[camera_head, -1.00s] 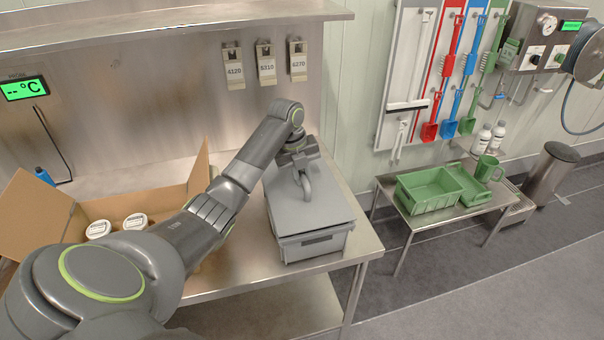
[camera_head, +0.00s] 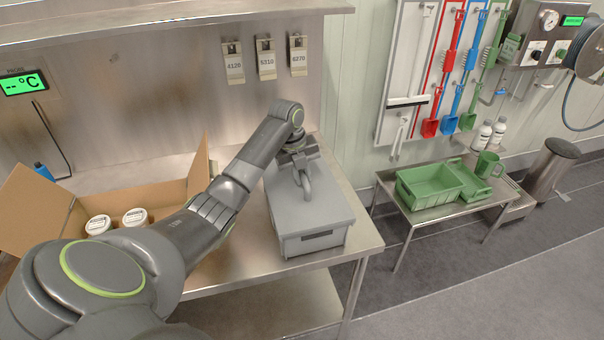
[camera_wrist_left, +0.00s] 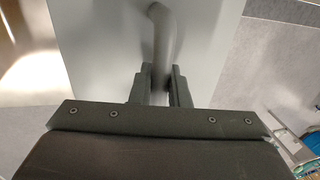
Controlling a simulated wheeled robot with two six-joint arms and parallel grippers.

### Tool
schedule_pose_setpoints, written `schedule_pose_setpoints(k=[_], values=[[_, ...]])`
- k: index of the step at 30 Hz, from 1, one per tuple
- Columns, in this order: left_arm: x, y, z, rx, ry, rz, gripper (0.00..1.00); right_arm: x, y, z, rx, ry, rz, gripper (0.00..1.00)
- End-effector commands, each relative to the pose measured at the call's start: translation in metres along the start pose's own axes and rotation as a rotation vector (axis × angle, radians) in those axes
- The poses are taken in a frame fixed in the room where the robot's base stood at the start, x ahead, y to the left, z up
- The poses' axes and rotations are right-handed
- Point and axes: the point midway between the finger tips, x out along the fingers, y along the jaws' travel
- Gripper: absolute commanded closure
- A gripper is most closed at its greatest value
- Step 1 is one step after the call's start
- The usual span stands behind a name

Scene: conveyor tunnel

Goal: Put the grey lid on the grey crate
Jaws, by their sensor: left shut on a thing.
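The grey crate (camera_head: 312,242) stands on the steel table near its right end. The grey lid (camera_head: 328,211) lies over the crate's top, and its edges look in line with the crate's walls. My left gripper (camera_head: 304,172) is above the lid, shut on its curved grey handle (camera_head: 307,190). In the left wrist view the two fingers (camera_wrist_left: 160,84) close around the handle, with the flat lid (camera_wrist_left: 100,40) behind. Whether the lid is fully seated all round cannot be told, as my arm hides its far left side. My right gripper is not in view.
An open cardboard box (camera_head: 165,196) with white-lidded tubs (camera_head: 135,217) stands left of the crate, partly behind my arm. A steel shelf (camera_head: 180,18) runs above. A low table (camera_head: 415,212) with green trays (camera_head: 430,190) stands to the right, across a floor gap.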

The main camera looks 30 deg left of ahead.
Motion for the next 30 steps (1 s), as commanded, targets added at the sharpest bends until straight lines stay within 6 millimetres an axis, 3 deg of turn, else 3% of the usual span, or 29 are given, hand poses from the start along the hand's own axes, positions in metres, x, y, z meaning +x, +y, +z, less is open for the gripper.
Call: schedule_pose_setpoints(k=[1, 2, 7, 16, 20, 30], values=[[0.000, 0.000, 0.000, 0.000, 0.000, 0.000, 1.00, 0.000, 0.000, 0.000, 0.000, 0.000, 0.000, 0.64], [0.000, 0.000, 0.000, 0.000, 0.000, 0.000, 0.81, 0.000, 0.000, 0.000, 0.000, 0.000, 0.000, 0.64], [0.000, 0.000, 0.000, 0.000, 0.000, 0.000, 0.59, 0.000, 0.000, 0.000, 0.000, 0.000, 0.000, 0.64], [-0.001, 0.000, 0.000, 0.000, 0.001, 0.000, 0.59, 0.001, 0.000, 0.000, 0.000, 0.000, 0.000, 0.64], [-0.012, 0.000, 0.001, 0.001, -0.002, -0.001, 0.59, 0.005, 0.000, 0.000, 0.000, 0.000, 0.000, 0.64], [-0.089, 0.001, 0.001, 0.002, -0.007, -0.002, 0.59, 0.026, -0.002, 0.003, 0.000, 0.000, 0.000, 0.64]])
